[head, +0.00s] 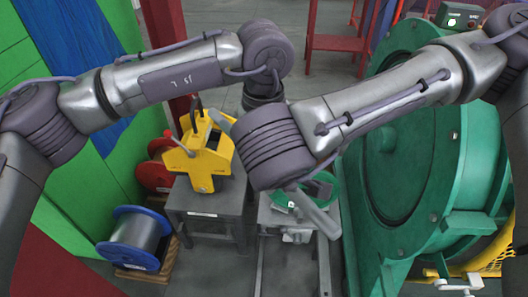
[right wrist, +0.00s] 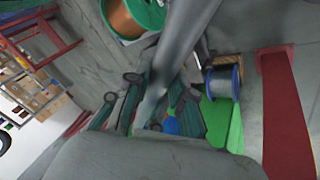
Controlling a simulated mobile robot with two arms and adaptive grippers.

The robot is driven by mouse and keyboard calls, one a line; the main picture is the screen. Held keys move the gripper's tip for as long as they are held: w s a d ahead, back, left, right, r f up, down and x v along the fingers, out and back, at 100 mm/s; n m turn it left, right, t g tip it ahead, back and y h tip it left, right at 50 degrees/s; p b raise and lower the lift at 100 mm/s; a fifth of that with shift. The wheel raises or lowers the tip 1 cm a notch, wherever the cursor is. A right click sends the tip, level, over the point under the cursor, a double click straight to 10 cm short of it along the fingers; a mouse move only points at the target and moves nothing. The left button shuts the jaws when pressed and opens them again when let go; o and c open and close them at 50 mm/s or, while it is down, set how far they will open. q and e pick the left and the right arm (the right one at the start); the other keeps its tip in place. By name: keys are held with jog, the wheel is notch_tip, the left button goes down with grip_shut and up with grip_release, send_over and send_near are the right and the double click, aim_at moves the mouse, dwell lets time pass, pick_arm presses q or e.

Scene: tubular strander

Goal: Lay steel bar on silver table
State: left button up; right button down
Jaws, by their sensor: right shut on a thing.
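A grey steel bar (head: 317,214) slants under my right forearm in the head view. Its lower end shows above a light grey, silver-looking table (head: 271,217); a grey piece near the yellow device looks like its other end. The right wrist view shows the bar (right wrist: 182,42) running up between the fingers of my right gripper (right wrist: 158,95), which is shut on it. The bar looks raised and tilted; I cannot tell its height over the table. In the head view my right gripper is mostly hidden by my arm. My left arm reaches forward, its gripper hidden.
A yellow device (head: 203,160) stands on a dark grey table (head: 200,198) to the left. A green ring-like part (head: 279,194) is by the silver table. A large green machine (head: 400,150) fills the right. A blue-flanged spool (head: 137,240) and a red spool (head: 153,176) stand left.

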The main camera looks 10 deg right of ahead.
pick_arm(q)
jog(key=shift+d, duration=0.15)
grip_shut()
pick_arm(e)
jog(key=shift+a+r, duration=0.1)
jog(key=shift+a, duration=0.1)
pick_arm(q)
jog(key=shift+r, duration=0.1)
pick_arm(e)
jog(key=c, duration=1.2)
grip_release()
jog(key=o, duration=0.3)
jog(key=shift+d, duration=0.1)
